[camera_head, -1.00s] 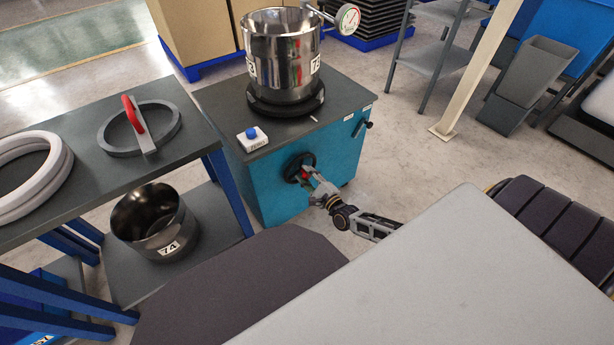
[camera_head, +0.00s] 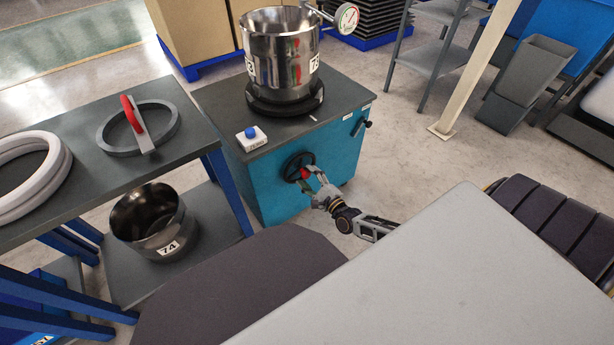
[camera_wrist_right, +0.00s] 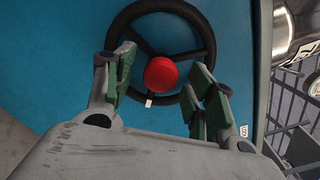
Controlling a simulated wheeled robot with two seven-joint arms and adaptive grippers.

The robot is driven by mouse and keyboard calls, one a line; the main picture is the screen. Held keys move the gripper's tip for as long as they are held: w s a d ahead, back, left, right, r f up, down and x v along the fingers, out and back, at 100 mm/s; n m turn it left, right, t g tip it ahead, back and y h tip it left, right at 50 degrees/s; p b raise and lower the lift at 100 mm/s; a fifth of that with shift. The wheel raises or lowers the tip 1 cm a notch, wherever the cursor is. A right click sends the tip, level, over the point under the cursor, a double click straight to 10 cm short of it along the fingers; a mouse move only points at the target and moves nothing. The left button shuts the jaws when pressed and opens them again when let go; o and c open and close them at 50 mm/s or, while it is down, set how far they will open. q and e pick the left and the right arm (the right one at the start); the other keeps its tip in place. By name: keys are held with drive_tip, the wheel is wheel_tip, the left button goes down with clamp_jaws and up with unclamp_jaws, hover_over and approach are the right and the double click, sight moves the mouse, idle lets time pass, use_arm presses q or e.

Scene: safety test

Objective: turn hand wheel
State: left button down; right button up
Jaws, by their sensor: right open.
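The black hand wheel (camera_head: 298,166) with a red hub knob (camera_head: 304,173) is on the front face of the teal cabinet (camera_head: 270,190). In the right wrist view the wheel (camera_wrist_right: 206,35) fills the upper middle, its red knob (camera_wrist_right: 160,73) near its centre. My right gripper (camera_head: 312,183) is at the wheel's lower right. In the wrist view the right gripper (camera_wrist_right: 160,85) is open, its green-padded fingers apart on both sides of the red knob. I cannot tell whether the fingers touch the rim. My left gripper is not in view.
A steel pot (camera_head: 280,50) and a white box with a blue button (camera_head: 252,138) stand on the cabinet top. A side table (camera_head: 90,180) at left holds rings, with a pot (camera_head: 155,225) on its lower shelf.

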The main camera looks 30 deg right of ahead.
drive_tip(key=s, duration=1)
drive_tip(key=shift+s+d, duration=0.15)
drive_tip(key=shift+d, duration=0.25)
idle(0.5)
